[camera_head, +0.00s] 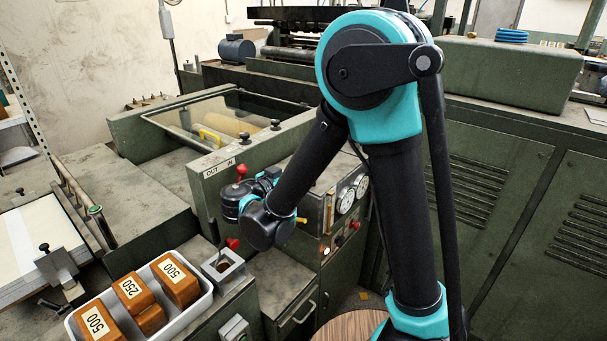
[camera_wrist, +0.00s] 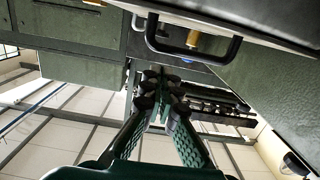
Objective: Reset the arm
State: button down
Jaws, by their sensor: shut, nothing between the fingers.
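My arm, black with teal joints, stands in the right half of the head view, with its upper joint raised and its lower link reaching down to the left. Its wrist end is folded close to the green machine front (camera_head: 212,184). My gripper's fingers do not show clearly in the head view. In the wrist view my gripper (camera_wrist: 162,98) has its two fingers brought together at the tips. It is shut, with nothing between them. A dark handle (camera_wrist: 236,50) on a machine shows beyond the tips at the top.
A white tray (camera_head: 207,298) with orange blocks marked 500 and 250 sits at the lower left. Red-knobbed levers (camera_head: 241,170) and dial gauges (camera_head: 345,200) are close to my wrist. A green cabinet (camera_head: 545,215) stands at right. A paper stack (camera_head: 38,232) lies at left.

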notch_tip(320, 180, up, 8)
jog(key=s+d+f+n+g+y, duration=0.15)
jog(key=d+f+g, duration=0.25)
jog(key=d+f, duration=0.45)
jog(key=s+d+f+n+g+y, duration=0.1)
jog(key=s+d+f+n+g, duration=0.3)
jog(key=d, duration=0.7)
jog(key=s+d+f+n+g+y, duration=0.1)
jog(key=s+d+f+y, duration=0.2)
jog(key=s+f+y, duration=0.4)
jog(key=shift+s+d+f+n+g, duration=0.15)
jog(key=shift+s+f+n+g, duration=0.2)
jog(key=shift+s+f, duration=2.15)
jog(key=shift+y, duration=0.25)
